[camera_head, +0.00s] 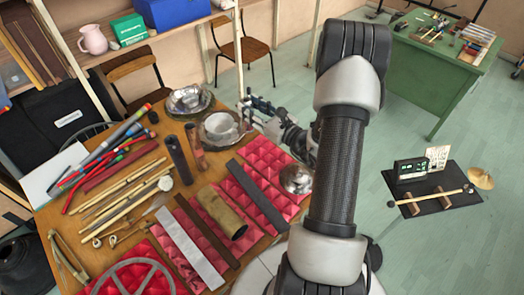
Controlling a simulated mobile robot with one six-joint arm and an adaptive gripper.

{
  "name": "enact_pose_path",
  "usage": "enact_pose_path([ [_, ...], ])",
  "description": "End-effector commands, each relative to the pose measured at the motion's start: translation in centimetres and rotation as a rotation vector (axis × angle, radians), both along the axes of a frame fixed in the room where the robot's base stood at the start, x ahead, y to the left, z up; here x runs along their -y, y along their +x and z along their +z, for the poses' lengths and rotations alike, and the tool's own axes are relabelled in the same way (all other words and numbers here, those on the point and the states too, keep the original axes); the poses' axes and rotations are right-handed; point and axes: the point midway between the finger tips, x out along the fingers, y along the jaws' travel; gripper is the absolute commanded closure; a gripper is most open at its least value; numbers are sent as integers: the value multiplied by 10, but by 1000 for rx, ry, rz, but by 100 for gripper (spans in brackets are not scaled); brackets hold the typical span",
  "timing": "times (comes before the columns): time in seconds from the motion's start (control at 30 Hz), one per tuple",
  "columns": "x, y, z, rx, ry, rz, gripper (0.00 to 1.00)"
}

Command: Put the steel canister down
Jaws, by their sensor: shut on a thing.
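My arm reaches from the bottom of the view up and over, and its far end with my gripper (246,110) points left over the right edge of the wooden table. My gripper is shut on the steel canister. A shiny, pale grey, cup-like body (222,126) shows just left of the fingers and looks like the canister. It appears over or in a round metal dish at the table's back right. At this size I cannot tell whether its base touches anything. The contact between fingers and canister is too small to make out.
The wooden table (149,153) is crowded with sticks, mallets, dark tubes, metal bars on red foam (262,165), and a brass tube (222,212). A metal bowl with a lid (188,99) stands behind. A shiny dome (296,179) lies at the right edge. A green table (440,70) stands far right.

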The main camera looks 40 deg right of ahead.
Motion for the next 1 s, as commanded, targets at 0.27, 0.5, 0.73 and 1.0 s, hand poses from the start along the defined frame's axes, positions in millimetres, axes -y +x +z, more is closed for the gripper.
enact_pose_path([
  [0.27,68,-22,8,5,9,-213,88],
  [0.5,71,-23,-45,1,12,-224,88],
  [0.73,70,-23,-106,3,11,-222,88],
  [1.0,70,-23,-145,6,9,-221,88],
])
